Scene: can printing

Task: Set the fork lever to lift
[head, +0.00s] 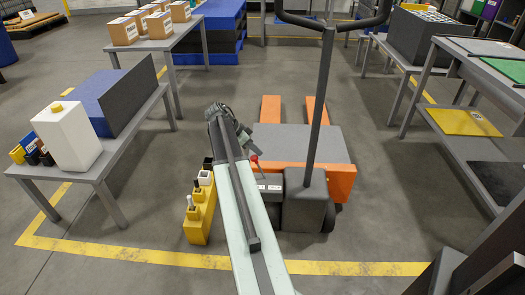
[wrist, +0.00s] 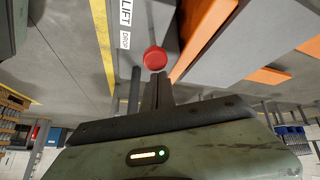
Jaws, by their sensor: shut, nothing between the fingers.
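The fork lever has a round red knob (wrist: 154,58), which also shows small in the head view (head: 255,158). It stands by the column of the orange pallet truck (head: 340,182). In the wrist view a LIFT label (wrist: 125,12) and a DROP label (wrist: 125,40) lie beyond the knob, with the knob nearer the DROP label in the picture. My gripper (wrist: 157,78) is shut and empty, its fingertips right by the knob. I cannot tell whether they touch. The lever's shaft is mostly hidden in the wrist view.
A yellow caddy of bottles (head: 198,215) stands on the floor left of my arm. A left bench (head: 95,172) holds a white jug (head: 68,135). Grey shelving (head: 470,150) is at right.

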